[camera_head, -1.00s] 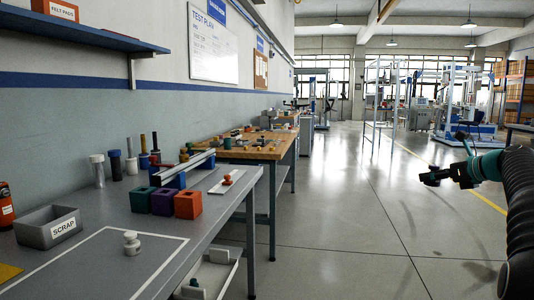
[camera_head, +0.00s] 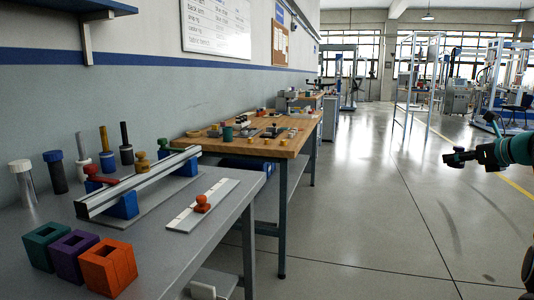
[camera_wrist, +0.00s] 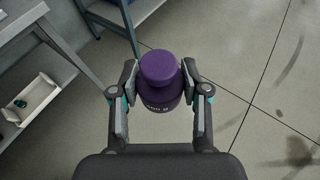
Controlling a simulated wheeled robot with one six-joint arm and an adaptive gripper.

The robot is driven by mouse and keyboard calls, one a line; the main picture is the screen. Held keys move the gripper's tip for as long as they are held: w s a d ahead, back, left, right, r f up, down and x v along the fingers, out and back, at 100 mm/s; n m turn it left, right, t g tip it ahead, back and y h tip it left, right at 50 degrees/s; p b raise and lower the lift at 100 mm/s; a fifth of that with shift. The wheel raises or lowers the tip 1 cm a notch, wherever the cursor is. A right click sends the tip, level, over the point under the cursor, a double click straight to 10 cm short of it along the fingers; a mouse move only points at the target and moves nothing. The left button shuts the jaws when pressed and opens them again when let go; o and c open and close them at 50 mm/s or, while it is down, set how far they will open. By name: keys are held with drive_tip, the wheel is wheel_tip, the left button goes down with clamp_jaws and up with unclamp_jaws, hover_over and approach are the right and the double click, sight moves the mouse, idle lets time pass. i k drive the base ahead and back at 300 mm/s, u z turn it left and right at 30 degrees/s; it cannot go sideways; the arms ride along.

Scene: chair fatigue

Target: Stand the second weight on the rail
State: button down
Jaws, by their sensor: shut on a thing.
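My gripper (camera_wrist: 160,92) is shut on a purple weight (camera_wrist: 158,72) with a round knob on top and partly readable pale lettering. The weight hangs upright between the fingers, above the floor. In the head view my gripper (camera_head: 466,157) is at the right, well away from the table, and the weight cannot be made out. The rail (camera_head: 140,183) is a pale metal bar on blue supports on the grey table at the left. A red piece (camera_head: 98,175) and a brass piece (camera_head: 142,162) show close behind it; whether they touch it is unclear.
Green (camera_head: 46,245), purple (camera_head: 74,255) and orange (camera_head: 108,266) blocks with square holes stand at the table front. An orange-red knob (camera_head: 202,204) sits on a white strip (camera_head: 190,222). Several cylinders stand by the wall. A wooden bench (camera_head: 270,148) is beyond. The floor at right is clear.

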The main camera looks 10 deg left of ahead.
sight(162, 161)
drive_tip(key=u, duration=0.7)
drive_tip(key=i, duration=1)
drive_tip(key=u, duration=0.85)
